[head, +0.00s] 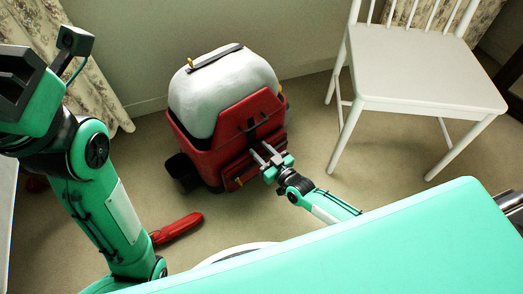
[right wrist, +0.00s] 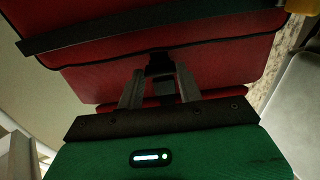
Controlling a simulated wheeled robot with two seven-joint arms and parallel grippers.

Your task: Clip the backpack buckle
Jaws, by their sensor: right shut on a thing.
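The red backpack (head: 205,150) with a pale grey-white upper part stands on the floor in the head view. Its red front also fills the upper right wrist view (right wrist: 180,65). My right gripper (head: 261,152) reaches its front from the lower right. In the right wrist view, the right gripper (right wrist: 159,88) is shut on a small dark buckle piece (right wrist: 160,66) at the edge of the red front flap. The fingers partly hide the buckle, and I cannot tell whether its halves are joined.
A white chair (head: 425,85) stands to the right of the backpack. A long red object (head: 177,229) lies on the carpet at the lower left. Patterned curtains (head: 85,75) hang at the left. Carpet between backpack and chair is clear.

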